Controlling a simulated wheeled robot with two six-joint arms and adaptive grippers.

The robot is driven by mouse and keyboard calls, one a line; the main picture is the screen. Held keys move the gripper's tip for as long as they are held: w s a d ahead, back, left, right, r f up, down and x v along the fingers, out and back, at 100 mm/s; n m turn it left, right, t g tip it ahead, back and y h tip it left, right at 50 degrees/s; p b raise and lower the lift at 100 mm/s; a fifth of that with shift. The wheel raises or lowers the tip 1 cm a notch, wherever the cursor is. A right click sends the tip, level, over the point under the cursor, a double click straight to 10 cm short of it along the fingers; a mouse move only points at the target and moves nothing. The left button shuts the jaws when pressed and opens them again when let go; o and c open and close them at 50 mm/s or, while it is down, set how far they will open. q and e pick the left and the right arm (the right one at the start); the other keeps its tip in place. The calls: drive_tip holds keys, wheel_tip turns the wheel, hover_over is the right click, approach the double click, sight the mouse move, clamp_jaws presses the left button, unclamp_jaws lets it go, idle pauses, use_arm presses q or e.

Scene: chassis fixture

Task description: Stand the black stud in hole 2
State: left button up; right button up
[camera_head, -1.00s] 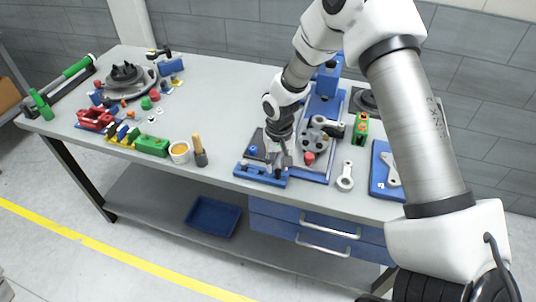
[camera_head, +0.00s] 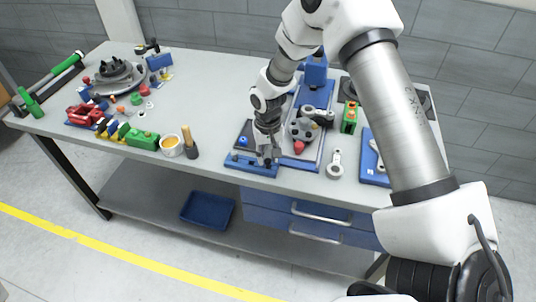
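My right gripper (camera_head: 267,156) points down at the front edge of the table, over the blue fixture bar (camera_head: 240,162). A small dark piece shows at its fingertips, which may be the black stud. It is too small to tell whether the fingers are closed on it or whether it stands in a hole. The holes of the bar are too small to number, and the gripper hides part of the bar. My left gripper is not in view.
Just behind are a dark plate with a blue knob (camera_head: 243,141) and a grey part with a red knob (camera_head: 299,147). A wooden-handled brush (camera_head: 190,145) and a cup (camera_head: 171,146) stand to the left.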

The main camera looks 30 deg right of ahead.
sight(269, 160)
clamp_jaws()
drive_tip(key=shift+s+r, duration=0.2)
drive_tip(key=shift+s, duration=0.1)
drive_tip(key=shift+w+r+p, duration=0.15)
drive_tip(key=shift+r+p, duration=0.3)
drive_tip(key=shift+p, duration=0.1)
drive_tip(key=shift+r+p, duration=0.45)
drive_tip(key=shift+r, duration=0.1)
drive_tip(key=shift+r+p, duration=0.95)
drive_tip(key=shift+r, duration=0.1)
drive_tip(key=shift+r+p, duration=0.3)
drive_tip(key=shift+r, duration=0.15)
drive_tip(key=shift+f, duration=0.1)
